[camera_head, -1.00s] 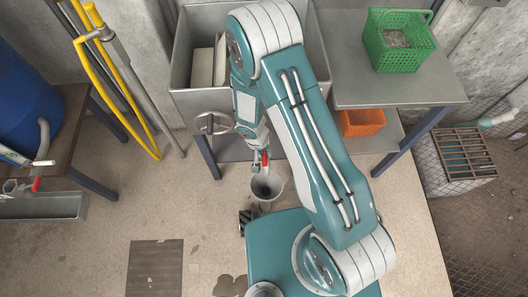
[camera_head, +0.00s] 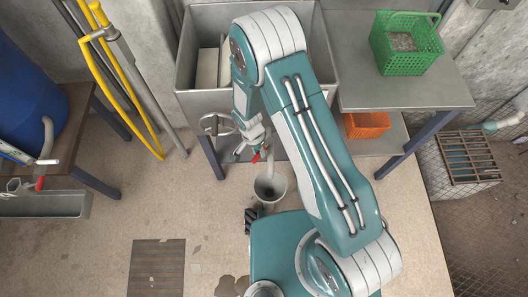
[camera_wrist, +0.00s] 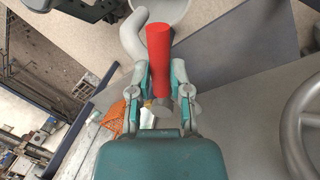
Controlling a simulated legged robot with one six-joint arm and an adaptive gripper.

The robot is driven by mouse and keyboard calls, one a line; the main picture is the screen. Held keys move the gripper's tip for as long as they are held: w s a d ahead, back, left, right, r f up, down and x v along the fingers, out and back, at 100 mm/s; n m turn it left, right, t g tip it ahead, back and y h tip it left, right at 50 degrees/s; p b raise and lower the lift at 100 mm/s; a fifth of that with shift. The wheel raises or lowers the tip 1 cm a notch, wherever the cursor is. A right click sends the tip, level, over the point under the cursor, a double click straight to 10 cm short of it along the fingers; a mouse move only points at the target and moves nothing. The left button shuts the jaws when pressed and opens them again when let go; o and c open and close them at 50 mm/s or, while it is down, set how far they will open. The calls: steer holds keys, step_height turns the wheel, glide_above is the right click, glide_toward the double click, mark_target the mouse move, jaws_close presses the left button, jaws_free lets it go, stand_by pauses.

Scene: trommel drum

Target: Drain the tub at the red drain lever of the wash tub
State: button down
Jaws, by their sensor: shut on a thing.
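The grey metal wash tub (camera_head: 205,104) stands at the top middle of the head view. Its red drain lever (camera_head: 256,157) shows below its front, beside a pale drain pipe (camera_head: 270,167). My gripper (camera_head: 249,146) is at the lever, partly hidden by its own wrist. In the wrist view the red lever (camera_wrist: 159,55) stands between the two fingers of my gripper (camera_wrist: 165,92), which are closed on its lower part. The curved pale pipe (camera_wrist: 131,35) is just left of it. A grey bucket (camera_head: 270,188) stands on the floor under the pipe.
A handwheel (camera_head: 217,124) sits on the tub's front, left of my gripper. A steel table (camera_head: 400,95) with a green basket (camera_head: 405,45) stands to the right, an orange crate (camera_head: 366,125) below it. Yellow rails (camera_head: 120,80) stand at the left. The front-left floor is open.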

steer(key=shift+w+a+m+g+y, duration=0.15)
steer(key=shift+w+a+m, duration=0.2)
steer(key=shift+m, duration=0.6)
steer(key=shift+w+a+m+g+y, duration=0.1)
steer(key=shift+w+a+m, duration=0.25)
steer(key=shift+m, duration=0.65)
steer(key=shift+w+a+m+g+y, duration=0.1)
steer(key=shift+w+a+m+y, duration=0.1)
steer(key=shift+w+m, duration=0.55)
steer(key=shift+s, duration=0.2)
steer(key=c, duration=0.6)
jaws_free()
steer(key=shift+a, duration=0.15)
